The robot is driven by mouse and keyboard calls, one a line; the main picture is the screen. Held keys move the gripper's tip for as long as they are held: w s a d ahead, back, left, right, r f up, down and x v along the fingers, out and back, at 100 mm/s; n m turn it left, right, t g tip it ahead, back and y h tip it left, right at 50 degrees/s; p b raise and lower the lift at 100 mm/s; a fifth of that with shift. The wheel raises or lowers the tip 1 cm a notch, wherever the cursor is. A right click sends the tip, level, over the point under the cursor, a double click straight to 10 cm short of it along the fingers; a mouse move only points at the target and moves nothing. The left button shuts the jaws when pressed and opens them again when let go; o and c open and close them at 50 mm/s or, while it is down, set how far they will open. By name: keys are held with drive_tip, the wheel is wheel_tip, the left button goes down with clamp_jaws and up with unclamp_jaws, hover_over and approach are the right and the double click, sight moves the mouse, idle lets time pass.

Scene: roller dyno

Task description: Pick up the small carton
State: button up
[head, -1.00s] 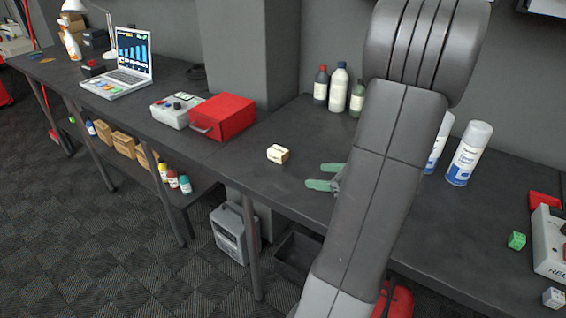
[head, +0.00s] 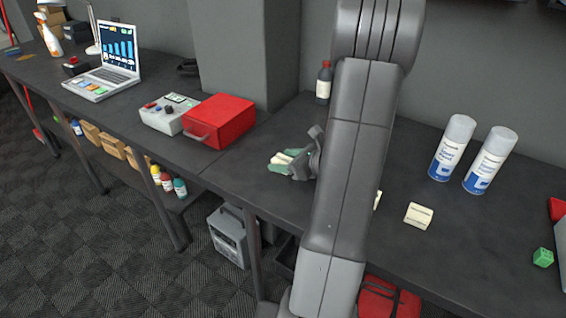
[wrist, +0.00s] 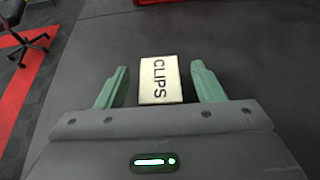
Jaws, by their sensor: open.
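The small carton (wrist: 160,80) is a cream box with CLIPS printed on it. In the wrist view it lies on the dark bench top between the two green fingers of my gripper (wrist: 159,68). A narrow gap shows on each side of it, so the fingers look apart from it. In the head view my gripper (head: 281,161) is low over the bench, in front of the red box, and a cream bit of the carton (head: 286,156) shows between the fingers. The rest of the carton is hidden there. My gripper is open.
The red box (head: 219,121) and a grey control box (head: 167,115) stand to the left. A dark bottle (head: 324,82) stands at the back.

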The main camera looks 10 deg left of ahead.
drive_tip(key=shift+x, duration=1.3)
drive_tip(key=c, duration=1.1)
